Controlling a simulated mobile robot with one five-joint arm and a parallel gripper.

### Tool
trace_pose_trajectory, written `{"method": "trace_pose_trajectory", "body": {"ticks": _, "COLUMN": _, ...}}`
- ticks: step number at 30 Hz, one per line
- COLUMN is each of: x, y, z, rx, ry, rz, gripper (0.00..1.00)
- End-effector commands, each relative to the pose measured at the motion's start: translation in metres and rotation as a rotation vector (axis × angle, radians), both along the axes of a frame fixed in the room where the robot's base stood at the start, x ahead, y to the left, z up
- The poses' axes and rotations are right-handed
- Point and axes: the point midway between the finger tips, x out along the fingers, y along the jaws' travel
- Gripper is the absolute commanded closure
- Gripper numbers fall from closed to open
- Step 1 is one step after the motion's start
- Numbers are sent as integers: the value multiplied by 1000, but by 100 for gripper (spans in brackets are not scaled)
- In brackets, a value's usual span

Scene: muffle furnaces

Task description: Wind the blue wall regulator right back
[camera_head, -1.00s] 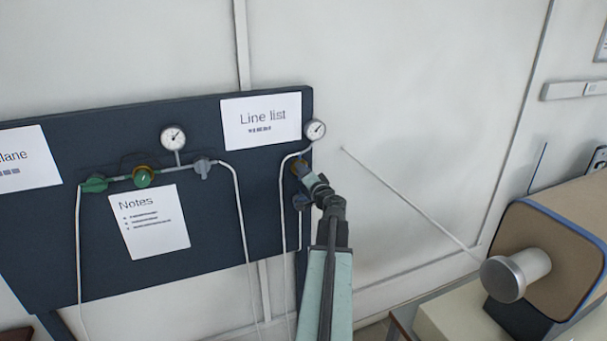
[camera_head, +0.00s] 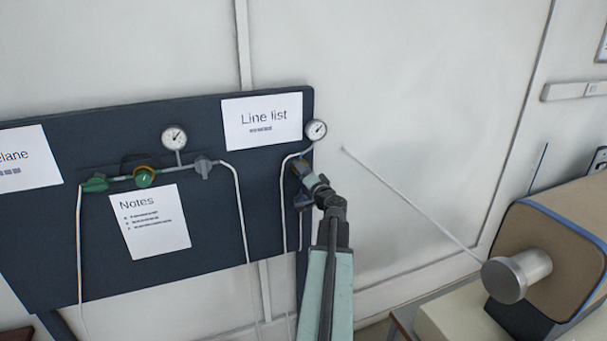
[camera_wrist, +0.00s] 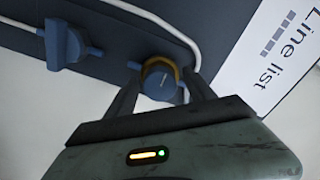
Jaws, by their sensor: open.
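The blue regulator knob (camera_wrist: 160,86) has a brass-yellow collar and shows between my fingertips in the wrist view. In the head view, its brass collar (camera_head: 297,167) shows at the right edge of the dark board, and my gripper hides the knob. My gripper (camera_wrist: 161,78) is open, with one finger on each side of the knob; I cannot tell whether either finger touches it. It also shows in the head view (camera_head: 307,174), reaching up to the regulator. A round white gauge (camera_head: 316,129) sits above the regulator.
A blue valve (camera_wrist: 66,44) sits beside the regulator, with a white hose (camera_wrist: 145,14) running past. A green regulator (camera_head: 144,177) with its own gauge (camera_head: 174,137) is further left on the board (camera_head: 60,240). A furnace (camera_head: 570,240) stands at the right.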

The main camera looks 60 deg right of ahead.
Motion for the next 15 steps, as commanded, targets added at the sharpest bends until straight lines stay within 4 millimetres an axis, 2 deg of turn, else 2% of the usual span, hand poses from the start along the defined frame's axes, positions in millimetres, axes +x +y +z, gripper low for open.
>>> {"method": "trace_pose_trajectory", "body": {"ticks": 12, "x": -56, "y": 43, "z": 0, "rx": 0, "ry": 0, "rz": -1, "gripper": 37}}
{"method": "trace_pose_trajectory", "body": {"ticks": 15, "x": -60, "y": 46, "z": 0, "rx": 0, "ry": -1, "rz": 1, "gripper": 37}}
